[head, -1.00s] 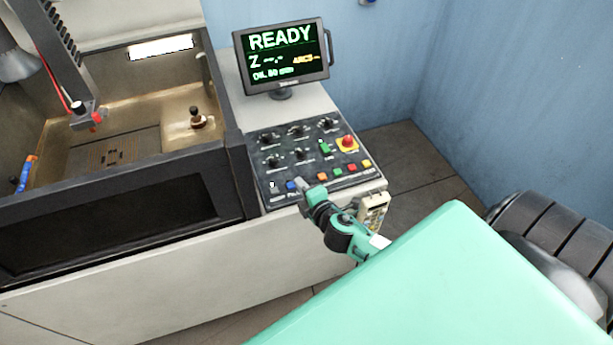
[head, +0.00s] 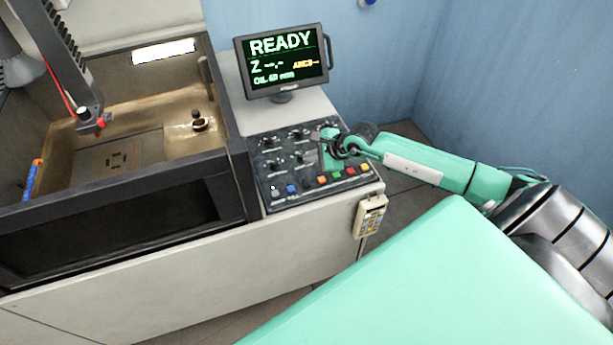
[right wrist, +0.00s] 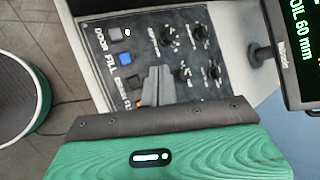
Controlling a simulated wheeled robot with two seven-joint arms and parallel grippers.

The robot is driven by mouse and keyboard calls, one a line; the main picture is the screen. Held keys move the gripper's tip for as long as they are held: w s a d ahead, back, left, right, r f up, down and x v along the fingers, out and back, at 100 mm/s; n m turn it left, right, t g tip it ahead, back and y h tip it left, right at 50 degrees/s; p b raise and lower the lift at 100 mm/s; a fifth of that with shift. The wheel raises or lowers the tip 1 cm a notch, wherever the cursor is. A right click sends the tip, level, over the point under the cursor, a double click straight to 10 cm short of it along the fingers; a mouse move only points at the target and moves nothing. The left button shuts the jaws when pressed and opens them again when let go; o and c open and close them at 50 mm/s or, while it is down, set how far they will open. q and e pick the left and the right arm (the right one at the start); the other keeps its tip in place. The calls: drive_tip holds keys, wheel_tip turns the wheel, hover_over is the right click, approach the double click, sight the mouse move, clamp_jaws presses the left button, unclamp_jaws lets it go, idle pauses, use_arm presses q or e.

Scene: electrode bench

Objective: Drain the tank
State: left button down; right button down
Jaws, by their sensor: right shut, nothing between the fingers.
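The tank (head: 120,178) is the dark-rimmed basin at the left in the head view, with a brown, amber-tinted interior. The control panel (head: 262,165) stands to its right. Its front row has a grey DOOR button, a blue FILL button (right wrist: 124,58) and a dark DRAIN button (right wrist: 133,82), followed by coloured ones. My right gripper (head: 324,160) is shut and empty above the panel's right-middle part. In the right wrist view its fingertips (right wrist: 156,80) overlap the panel beside the DRAIN button; contact cannot be told. My left gripper is not in view.
The monitor (head: 281,62) behind the panel reads READY and OIL 60 mm. A handheld pendant (head: 370,214) hangs on the cabinet's right side. Knobs crowd the panel's back part. A blue wall stands behind, with open floor at the right.

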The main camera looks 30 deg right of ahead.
drive_tip(key=shift+f, duration=0.15)
drive_tip(key=b, duration=0.5)
hover_over(310, 185)
wheel_tip(310, 185, down, 8)
drive_tip(key=shift+r, duration=0.1)
drive_tip(key=shift+f, duration=0.4)
idle(1.6)
drive_tip(key=shift+f+b, duration=0.4)
drive_tip(key=shift+b, duration=0.3)
drive_tip(key=shift+f+b, duration=0.45)
drive_tip(key=shift+b, duration=0.05)
idle(0.6)
drive_tip(key=shift+r+p, duration=0.45)
drive_tip(key=shift+r, duration=0.4)
